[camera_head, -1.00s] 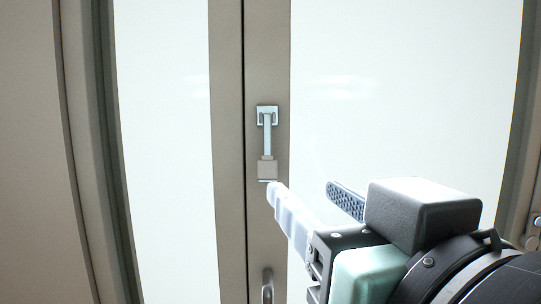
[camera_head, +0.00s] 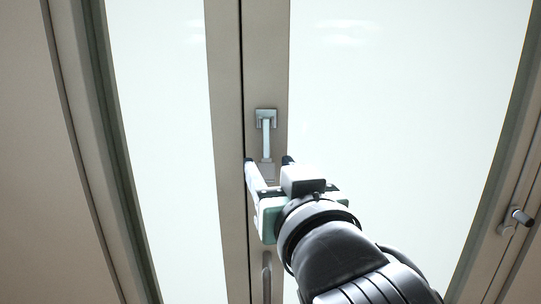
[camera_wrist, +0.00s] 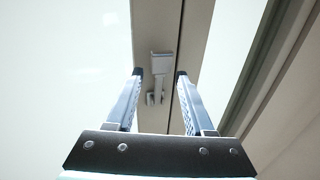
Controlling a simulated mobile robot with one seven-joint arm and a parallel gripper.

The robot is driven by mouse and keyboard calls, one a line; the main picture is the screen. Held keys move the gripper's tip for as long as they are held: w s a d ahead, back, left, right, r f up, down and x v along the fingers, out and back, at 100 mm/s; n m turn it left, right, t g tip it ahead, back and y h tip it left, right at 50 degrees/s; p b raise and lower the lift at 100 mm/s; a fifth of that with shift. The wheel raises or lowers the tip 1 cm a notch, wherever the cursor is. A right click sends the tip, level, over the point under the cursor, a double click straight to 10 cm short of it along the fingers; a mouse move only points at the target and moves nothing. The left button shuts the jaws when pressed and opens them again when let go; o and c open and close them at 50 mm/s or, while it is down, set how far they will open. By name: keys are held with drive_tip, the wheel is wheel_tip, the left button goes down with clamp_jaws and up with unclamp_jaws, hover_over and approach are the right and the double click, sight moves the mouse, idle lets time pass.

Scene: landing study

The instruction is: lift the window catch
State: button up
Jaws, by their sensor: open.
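The window catch (camera_head: 266,138) is on the upright strip between two white panes. It has a pale square plate at the top, a slim bar hanging from it and a grey block at its lower end. My gripper (camera_head: 268,161) is open in front of the lower end of the catch, its fingertips to either side of it in the picture. It partly hides the block. In the wrist view the catch (camera_wrist: 159,85) shows between the two open fingers (camera_wrist: 160,72), with nothing held. I cannot tell whether a finger touches it.
A rounded vertical handle (camera_head: 266,275) is lower on the same strip, below my gripper. Another small handle (camera_head: 521,217) is on the frame at the far right. Wide pale panes (camera_head: 400,110) flank the strip.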

drive_tip(key=shift+w+a, duration=0.1)
drive_tip(key=shift+w, duration=0.15)
clamp_jaws()
idle(1.4)
